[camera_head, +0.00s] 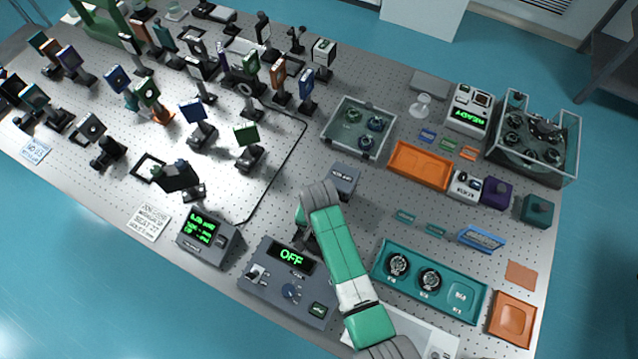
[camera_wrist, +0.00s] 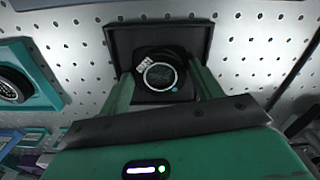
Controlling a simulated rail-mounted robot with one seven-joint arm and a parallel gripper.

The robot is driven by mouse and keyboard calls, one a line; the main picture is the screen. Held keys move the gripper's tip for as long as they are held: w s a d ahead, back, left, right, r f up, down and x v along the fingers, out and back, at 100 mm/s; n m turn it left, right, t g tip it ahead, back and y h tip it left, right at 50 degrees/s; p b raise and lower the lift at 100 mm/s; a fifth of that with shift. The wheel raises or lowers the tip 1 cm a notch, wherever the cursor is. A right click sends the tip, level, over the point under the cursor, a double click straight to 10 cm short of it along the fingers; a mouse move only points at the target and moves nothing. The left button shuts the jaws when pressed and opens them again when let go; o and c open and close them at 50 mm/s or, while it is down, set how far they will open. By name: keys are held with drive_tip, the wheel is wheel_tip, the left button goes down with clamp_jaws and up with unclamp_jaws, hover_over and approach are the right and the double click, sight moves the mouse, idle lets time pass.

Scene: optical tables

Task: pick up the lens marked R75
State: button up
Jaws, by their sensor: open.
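A black round lens (camera_wrist: 160,76) with a white ring, a small white label and a teal dot sits in an open dark box (camera_wrist: 116,38) in the wrist view. Its label is too small to read surely. My gripper (camera_wrist: 162,70) is open, with its green fingers on either side of the lens; I cannot tell whether they touch it. In the head view my arm hides most of the gripper and the lens. Two more black lenses, one left (camera_head: 398,264) and one right (camera_head: 430,279), sit in a teal tray (camera_head: 385,284).
A control box reading OFF (camera_head: 291,256) and a small display box (camera_head: 208,238) stand near my arm. A grey lettered box (camera_head: 343,178) is just behind it. Orange trays (camera_head: 420,166) and a glass-walled case (camera_head: 358,127) lie beyond. Many optics mounts crowd the left.

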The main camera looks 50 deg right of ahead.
drive_tip(key=c, duration=0.8)
wheel_tip(320, 180, up, 10)
drive_tip(key=shift+r+p, duration=0.1)
drive_tip(key=shift+p, duration=0.6)
